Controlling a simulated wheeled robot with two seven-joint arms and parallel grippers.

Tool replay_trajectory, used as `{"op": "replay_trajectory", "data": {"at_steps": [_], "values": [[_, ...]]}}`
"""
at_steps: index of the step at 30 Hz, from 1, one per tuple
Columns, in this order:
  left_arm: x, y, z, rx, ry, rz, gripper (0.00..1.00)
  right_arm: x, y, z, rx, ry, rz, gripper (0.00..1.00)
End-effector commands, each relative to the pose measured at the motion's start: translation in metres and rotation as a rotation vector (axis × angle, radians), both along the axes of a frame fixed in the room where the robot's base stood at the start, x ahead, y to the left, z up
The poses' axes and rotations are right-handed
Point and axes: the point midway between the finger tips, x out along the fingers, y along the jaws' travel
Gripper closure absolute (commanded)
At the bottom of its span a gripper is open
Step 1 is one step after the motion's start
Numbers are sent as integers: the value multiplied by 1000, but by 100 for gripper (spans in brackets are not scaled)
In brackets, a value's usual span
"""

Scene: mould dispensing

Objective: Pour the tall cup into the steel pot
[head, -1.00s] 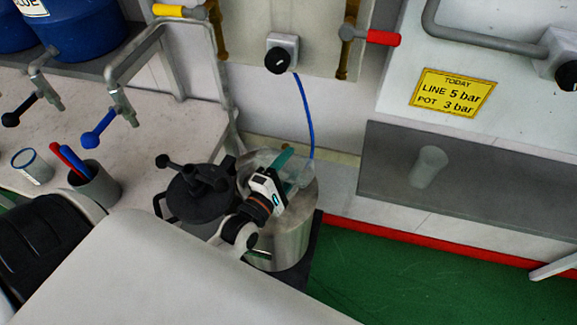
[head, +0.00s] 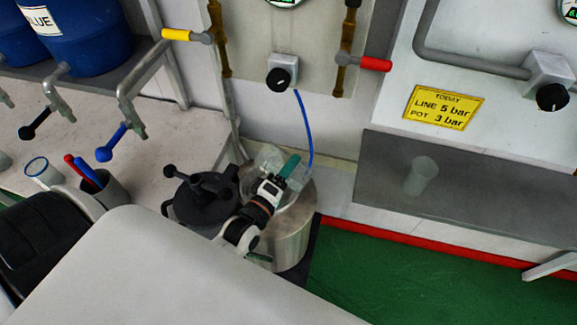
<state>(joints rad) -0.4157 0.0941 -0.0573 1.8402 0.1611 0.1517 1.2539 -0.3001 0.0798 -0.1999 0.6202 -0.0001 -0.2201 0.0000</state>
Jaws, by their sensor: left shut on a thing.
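The steel pot (head: 292,236) stands open at the middle of the view, its near left side partly hidden by my left arm. My left gripper (head: 284,173), with teal fingers, is over the pot's mouth. It is shut on a clear cup (head: 268,157), which looks tilted over the far left part of the pot's opening. The cup's outline is faint, and I cannot tell what is in it. My right gripper is not in view.
A black lid (head: 203,200) with a knobbed handle is left of the pot. A blue hose (head: 305,130) hangs behind it. A pen holder (head: 108,188) and a small cup (head: 42,172) are at left.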

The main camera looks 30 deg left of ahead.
Motion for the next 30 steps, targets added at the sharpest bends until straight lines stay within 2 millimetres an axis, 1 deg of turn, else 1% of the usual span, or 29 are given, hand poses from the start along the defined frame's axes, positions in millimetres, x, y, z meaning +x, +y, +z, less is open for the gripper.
{"op": "replay_trajectory", "data": {"at_steps": [1, 8, 11, 12, 15, 19, 22, 30], "values": [[0, 0, 5, 75, -3, 1, 72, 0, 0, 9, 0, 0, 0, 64], [1, 0, 10, 472, -31, 2, 72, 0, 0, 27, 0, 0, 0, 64], [0, 0, 12, 674, -43, 2, 72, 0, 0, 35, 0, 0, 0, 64], [1, 0, 13, 764, -49, 2, 72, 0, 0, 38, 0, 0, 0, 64], [0, 0, 15, 1004, -65, 1, 72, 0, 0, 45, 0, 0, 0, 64], [0, 0, 15, 1247, -80, 1, 72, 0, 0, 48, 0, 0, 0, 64], [0, 0, 15, 1338, -87, 1, 72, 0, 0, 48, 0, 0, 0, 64], [0, 0, 14, 1350, -88, 1, 72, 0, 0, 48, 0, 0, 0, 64]]}}
